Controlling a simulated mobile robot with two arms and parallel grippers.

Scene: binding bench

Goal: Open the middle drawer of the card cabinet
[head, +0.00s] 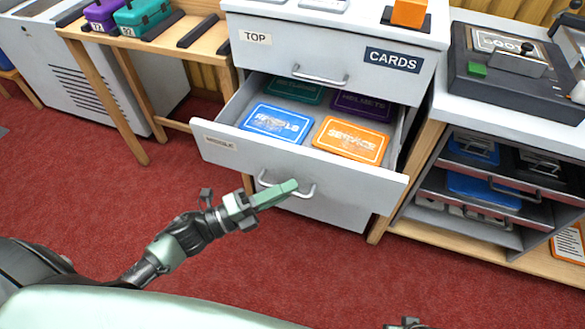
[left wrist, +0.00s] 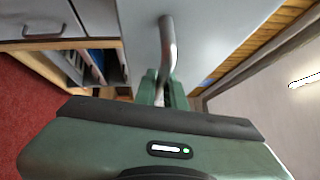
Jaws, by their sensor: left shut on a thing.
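The middle drawer (head: 290,160) of the white card cabinet (head: 335,42) stands pulled out, its inside showing from above. It holds blue, orange, green and purple card packs. Its metal bar handle (head: 310,192) is on the front panel, and my left gripper (head: 284,190) is shut on it. In the left wrist view the handle (left wrist: 168,45) runs down between the green fingers (left wrist: 163,86). The top drawer (head: 300,52), labelled TOP, is shut.
A wooden table (head: 205,45) with purple (head: 103,14) and teal (head: 142,16) boxes stands to the left. A bench with a shelf unit (head: 480,190) and a dark machine (head: 515,70) stands close on the right. Red carpet (head: 100,200) is clear in front of the drawer.

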